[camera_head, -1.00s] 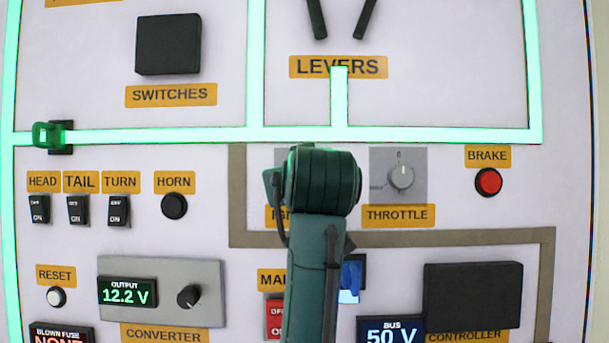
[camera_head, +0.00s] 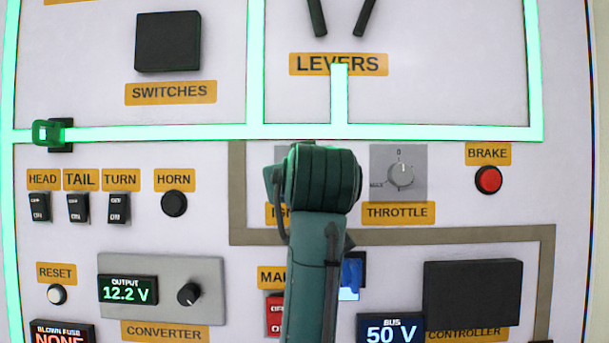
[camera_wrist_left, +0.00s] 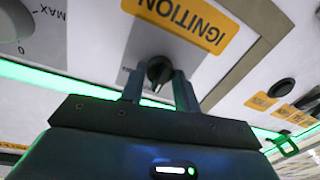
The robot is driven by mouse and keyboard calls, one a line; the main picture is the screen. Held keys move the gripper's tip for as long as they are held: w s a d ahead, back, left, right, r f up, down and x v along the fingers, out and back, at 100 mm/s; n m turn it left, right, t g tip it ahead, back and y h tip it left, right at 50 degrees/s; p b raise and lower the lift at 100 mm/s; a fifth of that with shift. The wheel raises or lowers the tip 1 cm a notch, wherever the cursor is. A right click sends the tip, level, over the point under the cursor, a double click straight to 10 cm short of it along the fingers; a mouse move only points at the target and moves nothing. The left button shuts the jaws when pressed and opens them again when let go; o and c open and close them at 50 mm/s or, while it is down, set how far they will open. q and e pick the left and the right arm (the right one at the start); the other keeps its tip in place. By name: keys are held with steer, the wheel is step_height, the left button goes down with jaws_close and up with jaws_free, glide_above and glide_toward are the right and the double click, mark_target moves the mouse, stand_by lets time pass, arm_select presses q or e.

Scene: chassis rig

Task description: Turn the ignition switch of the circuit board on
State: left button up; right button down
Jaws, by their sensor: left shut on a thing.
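The ignition switch is a small dark knob (camera_wrist_left: 159,70) on a grey plate, beside the orange IGNITION label (camera_wrist_left: 182,20) in the left wrist view. My left gripper (camera_wrist_left: 158,84) has one finger on each side of the knob and is shut on it. In the head view my left arm (camera_head: 318,200) covers the switch and most of its label (camera_head: 275,214), and the fingertips are hidden there. The knob's on/off marking is not readable. My right gripper is not in view.
The throttle knob (camera_head: 400,173) sits close to the right of my arm, with the red brake button (camera_head: 488,180) beyond it. The main switch (camera_head: 274,316) and a blue connector (camera_head: 352,273) are partly behind my arm. The horn button (camera_head: 174,204) is to the left.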

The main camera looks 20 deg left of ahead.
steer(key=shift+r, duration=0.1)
arm_select(q)
steer(key=m+p, duration=0.3)
steer(key=m, duration=0.3)
steer(key=m+t+p, duration=0.1)
steer(key=m+p, duration=0.1)
steer(key=m, duration=0.4)
steer(key=shift+h+p, duration=0.3)
steer(key=shift+p, duration=0.1)
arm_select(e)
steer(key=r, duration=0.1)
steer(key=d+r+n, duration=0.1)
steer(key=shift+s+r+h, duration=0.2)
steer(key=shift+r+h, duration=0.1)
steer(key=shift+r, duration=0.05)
arm_select(q)
steer(key=shift+a+f+m, duration=0.1)
steer(key=shift+m, duration=0.2)
steer(key=o, duration=1)
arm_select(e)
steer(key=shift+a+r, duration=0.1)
arm_select(q)
steer(key=shift+s, duration=0.1)
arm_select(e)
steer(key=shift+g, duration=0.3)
